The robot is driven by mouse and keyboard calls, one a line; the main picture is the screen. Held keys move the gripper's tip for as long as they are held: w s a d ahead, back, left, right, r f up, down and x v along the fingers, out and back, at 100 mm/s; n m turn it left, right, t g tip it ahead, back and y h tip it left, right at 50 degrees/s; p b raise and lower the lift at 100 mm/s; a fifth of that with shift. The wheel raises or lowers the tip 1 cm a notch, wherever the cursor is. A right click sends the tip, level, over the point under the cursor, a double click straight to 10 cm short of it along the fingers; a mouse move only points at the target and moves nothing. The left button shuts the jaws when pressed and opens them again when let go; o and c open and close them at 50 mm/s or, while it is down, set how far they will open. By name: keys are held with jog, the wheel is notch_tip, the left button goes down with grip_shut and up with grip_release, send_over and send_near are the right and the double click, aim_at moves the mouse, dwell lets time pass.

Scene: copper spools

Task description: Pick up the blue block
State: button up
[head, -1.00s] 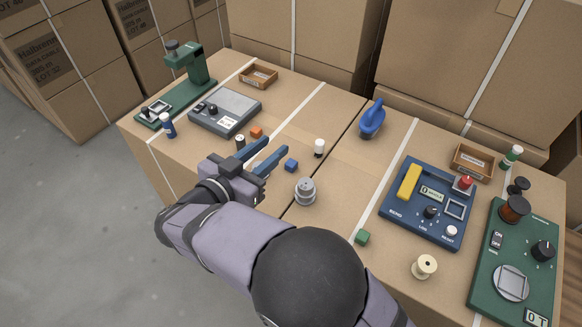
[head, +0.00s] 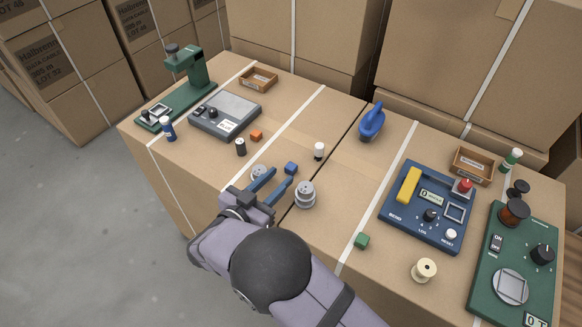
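The small blue block (head: 291,168) lies on the cardboard box top near the middle of the head view. My gripper (head: 273,177) is open, with its two blue fingers apart and pointing toward the block. The block is just beyond the fingertips, close to the right finger. Nothing shows between the fingers except part of a grey metal weight (head: 259,172) behind them. I cannot tell how high the fingers are above the surface.
A grey knobbed weight (head: 305,195) stands close to the right of the fingers. A white-capped cylinder (head: 319,151), an orange block (head: 256,135), a dark cylinder (head: 241,147) and a green block (head: 361,241) are around. A blue instrument (head: 428,207) stands to the right.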

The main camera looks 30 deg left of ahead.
aim_at(288, 170)
jog(key=shift+w+f+p, duration=0.2)
jog(key=shift+w, duration=0.65)
jog(key=shift+w+f+p, duration=0.15)
jog(key=shift+w+f, duration=0.05)
jog(key=shift+w, duration=0.65)
jog(key=shift+w+f+p, duration=0.2)
jog(key=shift+w, duration=0.65)
grip_shut()
